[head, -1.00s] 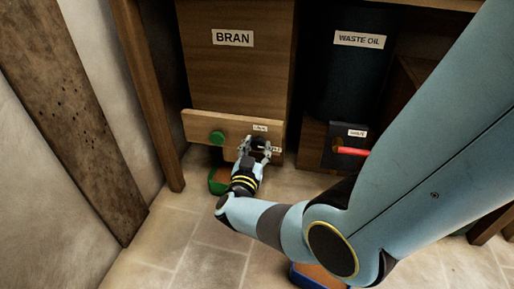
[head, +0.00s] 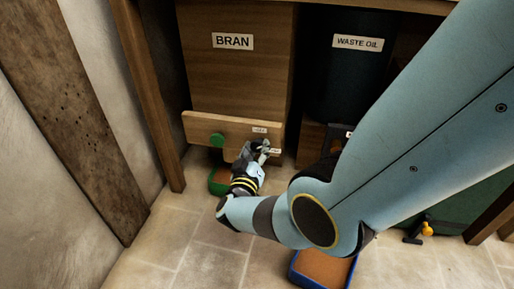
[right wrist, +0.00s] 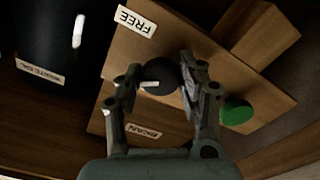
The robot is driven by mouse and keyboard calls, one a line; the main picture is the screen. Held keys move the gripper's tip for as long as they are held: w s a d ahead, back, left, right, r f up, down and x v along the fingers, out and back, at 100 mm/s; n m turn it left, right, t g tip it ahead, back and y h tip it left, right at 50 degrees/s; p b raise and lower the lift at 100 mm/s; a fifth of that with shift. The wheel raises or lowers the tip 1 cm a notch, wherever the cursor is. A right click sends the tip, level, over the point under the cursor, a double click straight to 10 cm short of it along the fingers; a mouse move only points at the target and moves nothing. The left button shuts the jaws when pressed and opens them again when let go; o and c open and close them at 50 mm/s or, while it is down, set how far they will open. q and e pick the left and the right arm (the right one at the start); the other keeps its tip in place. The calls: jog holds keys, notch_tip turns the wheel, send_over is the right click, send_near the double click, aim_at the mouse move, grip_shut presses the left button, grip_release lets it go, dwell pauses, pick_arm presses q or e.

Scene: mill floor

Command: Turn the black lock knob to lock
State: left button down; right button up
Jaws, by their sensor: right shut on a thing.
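The black lock knob (right wrist: 163,77) sits on the wooden board at the foot of the BRAN bin (head: 233,75). A white mark shows on its side in the right wrist view. My right gripper (right wrist: 161,68) has one finger on each side of the knob and is shut on it. In the head view the gripper (head: 257,149) largely covers the knob. My left gripper is not in view.
A green knob (head: 216,139) is on the same board, close to my right gripper. A green-rimmed tray (head: 214,182) lies below. A dark WASTE OIL container (head: 347,80) stands to the right. A blue tray (head: 322,269) is on the floor nearer me.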

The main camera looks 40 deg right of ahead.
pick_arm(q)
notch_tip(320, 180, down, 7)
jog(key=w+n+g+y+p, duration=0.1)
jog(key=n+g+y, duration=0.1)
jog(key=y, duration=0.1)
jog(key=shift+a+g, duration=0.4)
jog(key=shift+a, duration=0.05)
pick_arm(e)
jog(key=shift+n, duration=5.7)
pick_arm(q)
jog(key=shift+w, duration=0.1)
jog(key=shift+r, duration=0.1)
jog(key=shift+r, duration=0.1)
pick_arm(e)
jog(key=o, duration=1.2)
jog(key=shift+c, duration=0.2)
jog(key=v, duration=0.7)
jog(key=shift+s+a, duration=0.2)
